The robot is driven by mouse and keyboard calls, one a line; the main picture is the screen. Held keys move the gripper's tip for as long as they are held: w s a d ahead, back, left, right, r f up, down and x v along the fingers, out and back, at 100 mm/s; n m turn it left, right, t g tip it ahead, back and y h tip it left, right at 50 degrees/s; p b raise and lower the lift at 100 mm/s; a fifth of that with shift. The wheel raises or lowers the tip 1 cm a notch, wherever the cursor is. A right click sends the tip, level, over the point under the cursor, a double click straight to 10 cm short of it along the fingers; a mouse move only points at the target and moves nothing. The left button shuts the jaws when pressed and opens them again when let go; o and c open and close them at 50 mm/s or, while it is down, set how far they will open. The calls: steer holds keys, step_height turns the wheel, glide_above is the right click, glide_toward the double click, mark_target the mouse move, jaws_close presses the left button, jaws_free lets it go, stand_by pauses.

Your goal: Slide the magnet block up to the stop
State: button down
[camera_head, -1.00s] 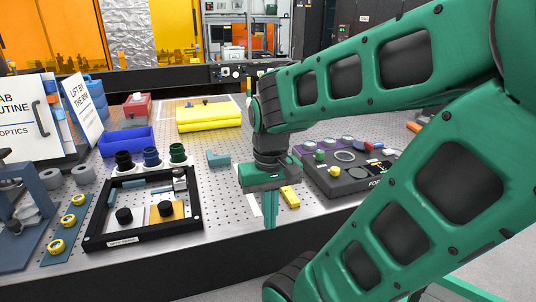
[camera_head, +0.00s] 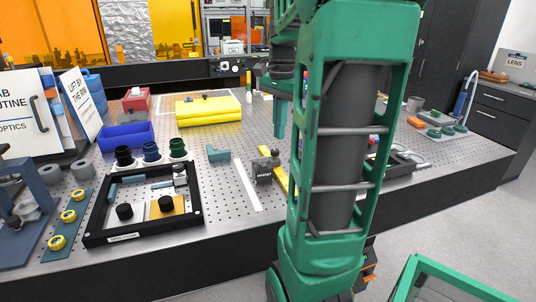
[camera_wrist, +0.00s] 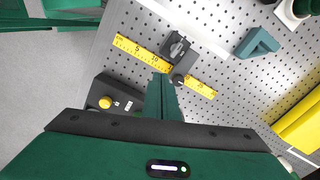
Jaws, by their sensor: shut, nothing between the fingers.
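The dark grey magnet block (camera_head: 266,167), with lettering on its side and a dark knob, stands at the yellow ruler (camera_head: 279,177) on the perforated table. The block also shows in the wrist view (camera_wrist: 184,57), lying across the ruler (camera_wrist: 136,48). My gripper (camera_head: 280,132) is shut and empty, above the table behind the block in the head view. In the wrist view its fingers (camera_wrist: 162,84) appear just beside the block; I cannot tell whether they touch it. A teal L-shaped piece (camera_head: 218,153) lies left of the block; I cannot tell whether it is the stop.
A white strip (camera_head: 247,186) lies left of the block. A black frame (camera_head: 142,236) with small parts stands further left. A yellow pack (camera_head: 208,111) and a blue bin (camera_head: 126,137) are behind. My arm hides much of the table's right part.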

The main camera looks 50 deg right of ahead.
mark_target(263, 172)
steer(key=d+f, duration=0.1)
steer(key=f, duration=0.2)
steer(key=d+f+m, duration=0.1)
steer(key=f, duration=0.2)
steer(key=w+d+f+m, duration=0.1)
steer(key=f, duration=0.2)
steer(key=shift+d, duration=0.15)
steer(key=shift+w+a, duration=0.25)
steer(key=shift+a, duration=0.35)
steer(key=shift+w+a, duration=0.25)
steer(key=shift+a, duration=0.35)
steer(key=shift+w+a, duration=0.25)
steer(key=shift+a, duration=0.45)
steer(key=shift+w+a, duration=0.3)
steer(key=shift+a, duration=0.55)
